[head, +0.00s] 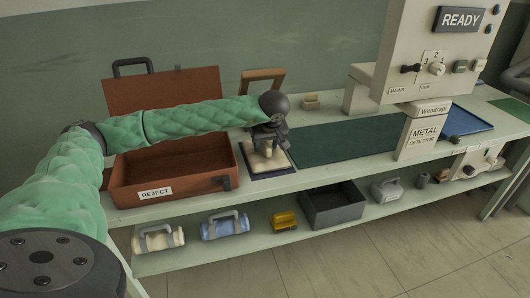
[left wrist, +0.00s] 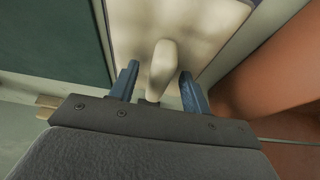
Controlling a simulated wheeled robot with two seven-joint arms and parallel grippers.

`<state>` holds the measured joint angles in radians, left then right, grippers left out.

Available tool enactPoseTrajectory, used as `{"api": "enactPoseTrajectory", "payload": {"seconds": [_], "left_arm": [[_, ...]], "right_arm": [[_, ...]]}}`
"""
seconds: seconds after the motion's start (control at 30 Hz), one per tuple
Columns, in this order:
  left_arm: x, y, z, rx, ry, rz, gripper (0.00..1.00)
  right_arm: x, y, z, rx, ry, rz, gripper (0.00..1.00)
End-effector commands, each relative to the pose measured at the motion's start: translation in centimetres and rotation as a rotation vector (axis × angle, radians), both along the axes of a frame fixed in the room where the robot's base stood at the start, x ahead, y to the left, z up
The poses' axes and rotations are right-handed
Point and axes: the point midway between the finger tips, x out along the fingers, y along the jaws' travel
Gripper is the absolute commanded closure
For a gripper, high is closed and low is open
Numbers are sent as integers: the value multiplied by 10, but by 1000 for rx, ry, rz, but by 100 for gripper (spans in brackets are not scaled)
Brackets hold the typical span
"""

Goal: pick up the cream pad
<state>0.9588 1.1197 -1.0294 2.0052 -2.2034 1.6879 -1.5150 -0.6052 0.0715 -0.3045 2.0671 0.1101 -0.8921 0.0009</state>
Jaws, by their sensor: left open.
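The cream pad (head: 257,163) lies on a dark blue base (head: 285,165) on the bench, just right of the reject case. In the left wrist view it is a broad cream slab (left wrist: 205,25) with a raised, rounded cream grip (left wrist: 163,62) standing up from it. My left gripper (head: 267,148) is over the pad, pointing down, and hides part of it. In the left wrist view its two blue fingers (left wrist: 158,78) are open, one on each side of the raised grip, with gaps showing. My right gripper is not in view.
An open red-brown case (head: 185,191) labelled REJECT stands close on the left. A wooden frame (head: 263,75) stands behind the pad. A dark green mat (head: 345,140) and a metal detector (head: 425,130) are to the right. The lower shelf holds a grey bin (head: 333,208) and several handled items.

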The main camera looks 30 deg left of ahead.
Motion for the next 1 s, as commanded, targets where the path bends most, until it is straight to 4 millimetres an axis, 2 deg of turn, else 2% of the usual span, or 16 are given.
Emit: {"api": "enactPoseTrajectory", "payload": {"seconds": [0.2, 0.27, 0.4, 0.47, 0.77, 0.87, 1.0], "left_arm": [[1, 0, -2, 0, 0, 0, 53], [1, 0, -2, 0, 0, 0, 63], [1, 0, -1, 0, 0, 0, 90], [1, 0, -1, 0, 0, 1, 100], [1, 0, 1, 0, -2, 1, 100], [1, 0, 7, 0, -3, 0, 100], [2, 1, 30, -1, -6, 1, 100]], "right_arm": [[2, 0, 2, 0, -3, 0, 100], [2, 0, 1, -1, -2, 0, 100], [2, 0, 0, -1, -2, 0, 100], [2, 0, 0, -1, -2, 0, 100], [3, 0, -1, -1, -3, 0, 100], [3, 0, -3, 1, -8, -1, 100], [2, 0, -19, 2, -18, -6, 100]]}}
